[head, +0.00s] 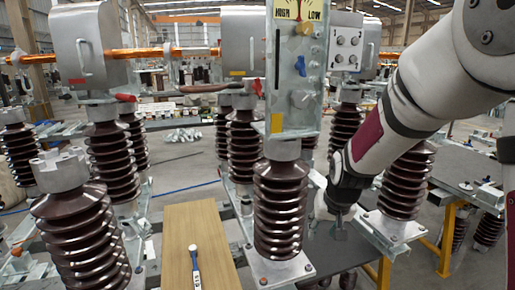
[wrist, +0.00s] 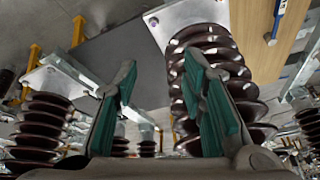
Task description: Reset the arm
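My white and grey arm (head: 385,130) with a dark red band comes in from the upper right in the head view and bends down to a dark wrist. The wrist is beside the lower right of the central brown ribbed insulator (head: 280,208). My gripper's fingers are not clear in the head view. In the wrist view my gripper (wrist: 160,68) is open, its two teal-padded fingers wide apart. Nothing is held between them. A brown ribbed insulator (wrist: 228,50) is behind the right finger; contact cannot be told.
A metal panel with a HIGH/LOW dial (head: 297,75) stands above the central insulator. More insulators (head: 80,235) stand at left. A wooden board (head: 198,225) carries a blue-handled tool (head: 195,268). A yellow-legged grey table (head: 460,185) is at right.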

